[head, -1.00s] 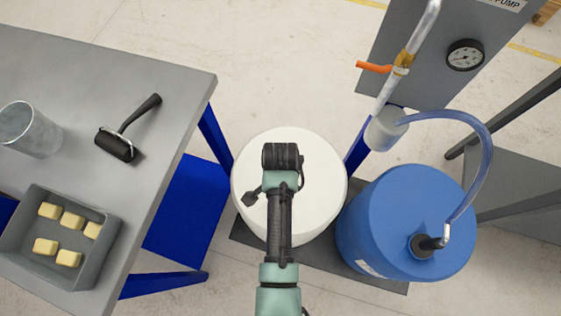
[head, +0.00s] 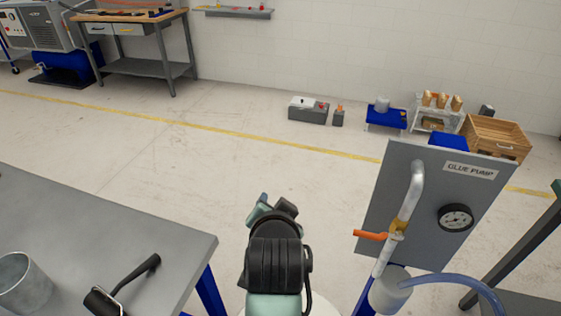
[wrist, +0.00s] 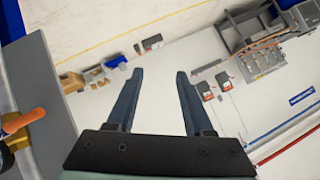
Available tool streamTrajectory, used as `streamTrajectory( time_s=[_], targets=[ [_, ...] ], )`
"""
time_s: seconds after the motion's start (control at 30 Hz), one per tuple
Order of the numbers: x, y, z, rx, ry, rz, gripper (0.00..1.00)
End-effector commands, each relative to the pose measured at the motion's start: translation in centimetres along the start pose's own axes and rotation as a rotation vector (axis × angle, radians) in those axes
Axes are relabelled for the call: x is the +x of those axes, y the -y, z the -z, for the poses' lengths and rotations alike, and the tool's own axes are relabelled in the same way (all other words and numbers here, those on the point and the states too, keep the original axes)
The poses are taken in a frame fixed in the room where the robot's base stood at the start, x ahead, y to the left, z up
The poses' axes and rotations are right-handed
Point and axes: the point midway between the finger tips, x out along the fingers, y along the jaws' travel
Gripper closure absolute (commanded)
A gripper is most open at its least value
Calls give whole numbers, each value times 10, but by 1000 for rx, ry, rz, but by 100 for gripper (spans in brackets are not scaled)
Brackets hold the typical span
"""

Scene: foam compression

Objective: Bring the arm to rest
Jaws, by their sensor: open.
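My arm rises from the bottom middle of the head view, folded up. In the head view the tip of my gripper (head: 264,203) shows only partly behind the dark wrist joint. In the wrist view my gripper (wrist: 158,75) has its two blue-grey fingers spread wide apart. Nothing is between them; only the distant floor and wall show there. The gripper touches nothing that I can see.
A grey table (head: 100,245) at left holds a metal cup (head: 25,285) and a black-handled roller (head: 125,285). The glue pump panel (head: 410,190) with an orange valve handle (head: 370,235) stands at right. Open floor (head: 215,155) lies ahead.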

Motion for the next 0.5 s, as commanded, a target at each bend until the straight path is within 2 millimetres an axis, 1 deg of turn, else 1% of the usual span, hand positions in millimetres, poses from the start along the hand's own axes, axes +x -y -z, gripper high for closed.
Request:
streamTrajectory(
  time_s=[0.03,0.07,0.1,0.17,0.2,0.27,0.3,0.37,0.4,0.47,0.5],
  targets=[
    [-17,21,33,-39,-96,60,48],
    [-27,32,51,-65,-152,91,48],
    [-42,47,73,-99,-227,131,48],
    [-69,68,106,-150,-342,186,48],
    [-89,81,125,-184,-420,218,48],
    [-121,99,153,-234,-539,263,48],
    [-145,110,170,-267,-621,290,48],
    [-183,124,192,-315,-744,325,48],
    [-209,133,205,-345,-827,344,48],
    [-247,144,220,-389,-947,367,48],
    [-272,150,228,-415,-1021,379,48]
  ],
)
